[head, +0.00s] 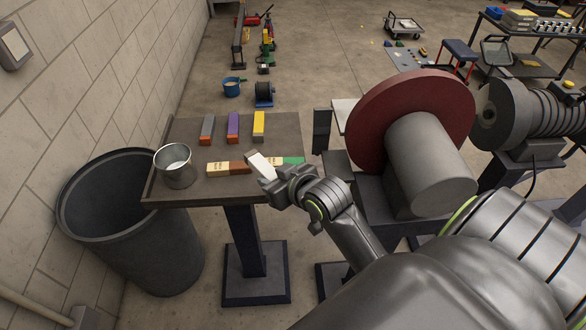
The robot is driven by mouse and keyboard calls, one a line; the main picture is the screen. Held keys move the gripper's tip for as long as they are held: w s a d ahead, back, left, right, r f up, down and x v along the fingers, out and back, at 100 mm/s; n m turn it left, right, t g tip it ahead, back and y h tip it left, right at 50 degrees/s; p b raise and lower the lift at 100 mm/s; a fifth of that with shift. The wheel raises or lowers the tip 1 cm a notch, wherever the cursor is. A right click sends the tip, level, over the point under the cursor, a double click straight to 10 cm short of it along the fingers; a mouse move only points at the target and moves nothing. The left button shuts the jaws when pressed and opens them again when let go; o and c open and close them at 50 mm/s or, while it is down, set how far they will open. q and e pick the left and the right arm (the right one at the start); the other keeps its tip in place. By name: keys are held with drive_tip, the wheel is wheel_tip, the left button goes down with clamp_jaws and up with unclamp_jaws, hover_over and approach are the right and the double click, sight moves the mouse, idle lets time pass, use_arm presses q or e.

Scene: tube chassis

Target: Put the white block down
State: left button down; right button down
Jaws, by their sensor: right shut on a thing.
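The white block (259,164) is held in my right gripper (271,183), which is shut on its lower end. The block is tilted, and its upper end points away over the front right part of the small table (197,137). I cannot tell whether the block touches the table. The block and gripper partly cover a green and orange block (291,160) lying behind them. My left gripper is not in view.
Grey, purple and yellow blocks (233,126) stand in a row on the table. A tan and brown block (228,168) lies left of my gripper. A metal cup (175,165) stands at the left corner. A dark bin (128,220) and a red wheel machine (400,110) flank the table.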

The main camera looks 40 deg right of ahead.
drive_tip(key=w+d+r+m+g+h+b, duration=0.2)
drive_tip(key=w+d+m+h, duration=0.4)
drive_tip(key=d+m+h, duration=0.1)
drive_tip(key=shift+s+d+f, duration=0.1)
drive_tip(key=shift+s+f, duration=0.05)
drive_tip(key=shift+f, duration=2.2)
drive_tip(key=shift+s+d+f, duration=0.1)
drive_tip(key=shift+f, duration=2.25)
drive_tip(key=shift+f, duration=0.45)
drive_tip(key=c, duration=1)
unclamp_jaws()
drive_tip(key=shift+c, duration=0.2)
